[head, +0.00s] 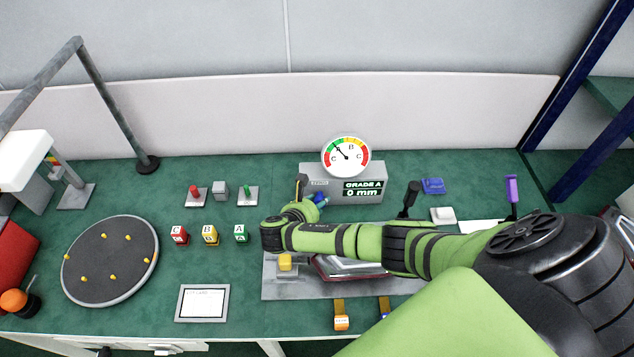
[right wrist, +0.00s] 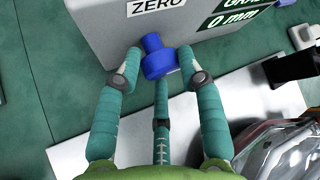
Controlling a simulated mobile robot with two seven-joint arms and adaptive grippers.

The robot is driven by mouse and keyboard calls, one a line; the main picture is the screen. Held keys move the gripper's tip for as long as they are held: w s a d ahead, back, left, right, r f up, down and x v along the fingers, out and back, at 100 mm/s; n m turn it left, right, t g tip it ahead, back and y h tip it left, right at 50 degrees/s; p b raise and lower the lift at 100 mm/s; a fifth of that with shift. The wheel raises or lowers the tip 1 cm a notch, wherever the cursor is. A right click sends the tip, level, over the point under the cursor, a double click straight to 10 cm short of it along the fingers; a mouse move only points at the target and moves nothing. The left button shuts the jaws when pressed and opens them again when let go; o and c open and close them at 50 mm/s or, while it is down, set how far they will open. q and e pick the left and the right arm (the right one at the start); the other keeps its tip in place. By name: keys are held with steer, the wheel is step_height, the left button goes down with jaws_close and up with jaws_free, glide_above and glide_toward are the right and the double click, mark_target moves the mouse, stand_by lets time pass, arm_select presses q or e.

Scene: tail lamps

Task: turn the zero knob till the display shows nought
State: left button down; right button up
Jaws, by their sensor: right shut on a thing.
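The grey gauge box (head: 314,187) stands at the back of the green bench. Its display (head: 363,189) reads "GRADE A" and "0 mm". The blue zero knob (right wrist: 158,57) sticks out of the box front under a "ZERO" label (right wrist: 155,6). My right gripper (right wrist: 160,62) has its teal fingers around the knob, one on each side and one below, and is shut on it. In the head view my green arm partly hides the gripper and knob. My left gripper is not in view.
A round dial (head: 346,156) tops the box. A tail lamp (head: 345,268) lies on a grey plate (head: 285,290) under my right arm. Lettered blocks (head: 210,236), a round turntable (head: 110,260) and a white card (head: 202,303) lie to the left.

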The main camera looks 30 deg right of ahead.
steer(key=shift+s+f+n+h, duration=0.3)
steer(key=shift+s+f+h, duration=0.05)
steer(key=shift+h, duration=0.05)
steer(key=shift+d+g, duration=0.1)
steer(key=shift+g, duration=0.2)
steer(key=o, duration=1.1)
steer(key=shift+r, duration=0.15)
steer(key=shift+w+r, duration=0.1)
steer(key=v, duration=1.2)
steer(key=shift+s+f, duration=0.25)
